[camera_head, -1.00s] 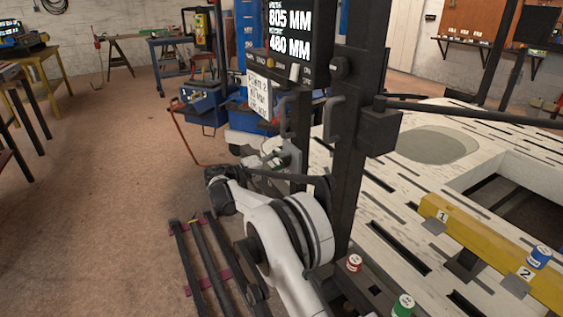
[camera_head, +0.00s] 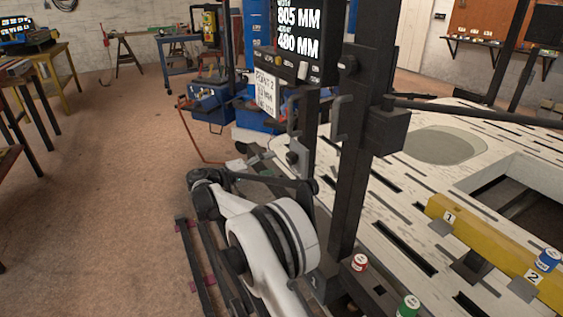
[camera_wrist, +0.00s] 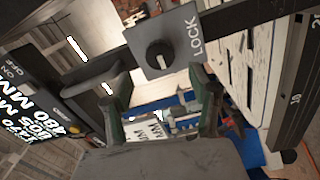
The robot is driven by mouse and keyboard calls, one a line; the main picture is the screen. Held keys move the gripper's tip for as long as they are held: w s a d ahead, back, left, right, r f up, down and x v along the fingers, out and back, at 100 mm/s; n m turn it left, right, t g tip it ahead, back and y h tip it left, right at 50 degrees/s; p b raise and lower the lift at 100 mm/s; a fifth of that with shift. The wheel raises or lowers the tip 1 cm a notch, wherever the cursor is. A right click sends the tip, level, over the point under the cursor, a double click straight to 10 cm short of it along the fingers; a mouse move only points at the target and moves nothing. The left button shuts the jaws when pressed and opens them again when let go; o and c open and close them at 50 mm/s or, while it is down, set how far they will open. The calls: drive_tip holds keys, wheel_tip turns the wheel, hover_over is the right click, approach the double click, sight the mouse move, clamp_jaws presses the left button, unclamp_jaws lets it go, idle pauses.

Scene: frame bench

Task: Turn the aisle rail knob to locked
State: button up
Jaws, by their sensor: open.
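In the wrist view, the knob (camera_wrist: 160,54) is a round black dial with a pale pointer mark. It sits on a grey square plate lettered LOCK (camera_wrist: 184,30), fixed to a dark rail. The pointer does not appear turned to the LOCK word. My gripper (camera_wrist: 162,98) is open, its two green-and-dark fingers apart with nothing between them. The knob lies beyond and above the fingertips in the picture, with no clear contact.
A display (camera_head: 298,35), a paper card (camera_head: 267,90) and dark handles (camera_head: 339,117) crowd the post. The slotted white bench (camera_head: 405,210) carries a yellow bar (camera_head: 470,236) at right. Floor at left is open.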

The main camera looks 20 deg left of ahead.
drive_tip(key=shift+v, duration=2.25)
